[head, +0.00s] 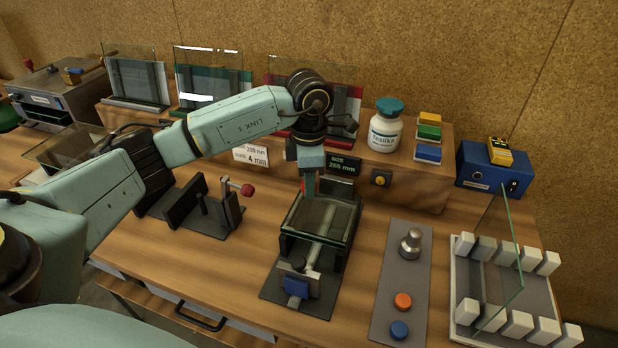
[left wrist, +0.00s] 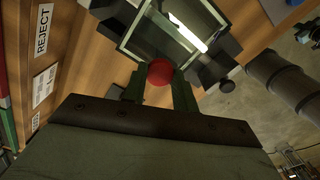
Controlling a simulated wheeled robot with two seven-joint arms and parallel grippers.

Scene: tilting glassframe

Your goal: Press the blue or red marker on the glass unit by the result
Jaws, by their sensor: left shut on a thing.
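A glass unit (head: 322,216) with a dark edge sits in a black fixture (head: 270,286) in the middle of the bench. It also shows at the top of the left wrist view (left wrist: 165,30). My left gripper (head: 310,190) points down at the fixture's far side, shut on a red ball knob (left wrist: 160,72). The knob shows between the fingers in the left wrist view; its stem is hidden. A round orange-red marker (head: 403,301) and a blue marker (head: 400,330) lie on a grey mat (head: 387,287) right of the fixture. My right gripper is not in view.
A metal knob (head: 411,242) stands on the mat. A white-pegged rack (head: 462,303) at right holds an upright glass pane (head: 505,250). A black stand (head: 190,212) with a red knob is at left. Glass panes, a jar (head: 385,130) and coloured blocks line the back shelf.

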